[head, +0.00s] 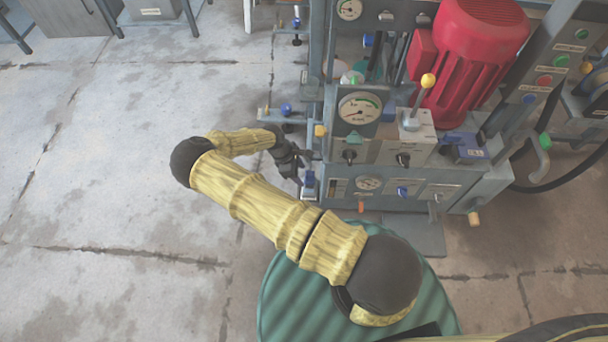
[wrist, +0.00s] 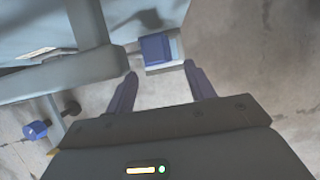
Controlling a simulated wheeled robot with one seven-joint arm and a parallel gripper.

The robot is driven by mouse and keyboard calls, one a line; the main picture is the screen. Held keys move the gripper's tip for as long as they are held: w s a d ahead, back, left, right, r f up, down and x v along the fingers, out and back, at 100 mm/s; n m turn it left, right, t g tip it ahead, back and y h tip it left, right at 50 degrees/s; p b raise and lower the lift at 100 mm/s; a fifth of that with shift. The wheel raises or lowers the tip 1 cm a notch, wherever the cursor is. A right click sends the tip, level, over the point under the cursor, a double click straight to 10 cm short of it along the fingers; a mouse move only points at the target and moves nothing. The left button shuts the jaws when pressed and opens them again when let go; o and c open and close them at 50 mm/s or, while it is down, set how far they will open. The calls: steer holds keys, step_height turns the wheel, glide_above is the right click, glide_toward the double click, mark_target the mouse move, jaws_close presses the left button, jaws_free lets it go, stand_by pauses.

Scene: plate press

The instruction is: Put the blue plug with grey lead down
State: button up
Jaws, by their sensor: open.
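A small blue block on a pale grey piece, which looks like the blue plug (wrist: 157,47), is at the machine's edge in the wrist view. It also shows at the machine's lower left side in the head view (head: 309,179). No grey lead can be made out on it. My gripper (wrist: 160,70) is open, with its two fingers apart and nothing between the tips. The block lies just beyond the tips, roughly in line with the gap. In the head view my gripper (head: 301,171) is small and dark, close beside the block; contact cannot be told.
The grey press (head: 395,150) carries gauges, knobs and levers, with a red motor (head: 472,50) on top. A blue knob (wrist: 35,130) sticks out at the left in the wrist view.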

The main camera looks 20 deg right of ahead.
steer(key=p+v, duration=0.2)
steer(key=v, duration=0.4)
steer(key=shift+r, duration=0.2)
stand_by(0.5)
